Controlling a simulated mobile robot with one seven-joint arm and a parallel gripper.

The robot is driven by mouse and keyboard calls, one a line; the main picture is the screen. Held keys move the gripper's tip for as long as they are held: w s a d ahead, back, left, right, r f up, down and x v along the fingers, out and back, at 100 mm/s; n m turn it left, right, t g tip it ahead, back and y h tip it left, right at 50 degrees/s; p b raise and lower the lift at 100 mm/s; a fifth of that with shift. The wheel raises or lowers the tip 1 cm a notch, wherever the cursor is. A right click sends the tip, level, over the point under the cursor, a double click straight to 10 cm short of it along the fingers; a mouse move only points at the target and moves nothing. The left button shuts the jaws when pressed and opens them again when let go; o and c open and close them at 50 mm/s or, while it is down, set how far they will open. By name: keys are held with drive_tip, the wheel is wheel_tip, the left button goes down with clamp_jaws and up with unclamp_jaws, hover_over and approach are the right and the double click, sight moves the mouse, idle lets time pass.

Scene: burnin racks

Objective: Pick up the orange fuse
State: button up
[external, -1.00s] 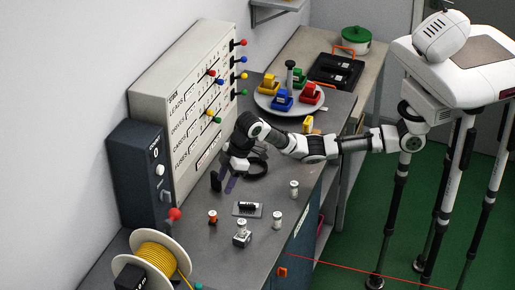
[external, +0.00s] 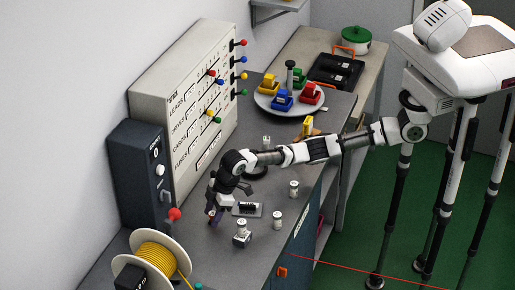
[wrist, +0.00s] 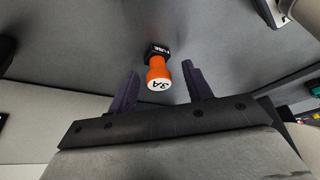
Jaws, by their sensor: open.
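The orange fuse (wrist: 158,70) shows in the wrist view, with a white cap marked 3A and a black base lettered FUSE. It stands on the grey bench top. My gripper (wrist: 160,83) is open, with one dark finger on each side of the fuse's cap in the picture. I cannot tell whether a finger touches it. In the external view my gripper (external: 215,216) is low over the bench, and the fuse there is mostly hidden by the fingers.
White fuses (external: 277,220) and a fuse on a metal block (external: 242,233) stand to the right and front. A small plate with a black part (external: 247,209) lies close by. The dark box (external: 143,175) and the cable spool (external: 155,262) stand to the left.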

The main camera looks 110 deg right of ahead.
drive_tip(key=shift+w+f, duration=0.1)
drive_tip(key=shift+f, duration=0.05)
drive_tip(key=c, duration=1)
drive_tip(key=shift+c, duration=0.2)
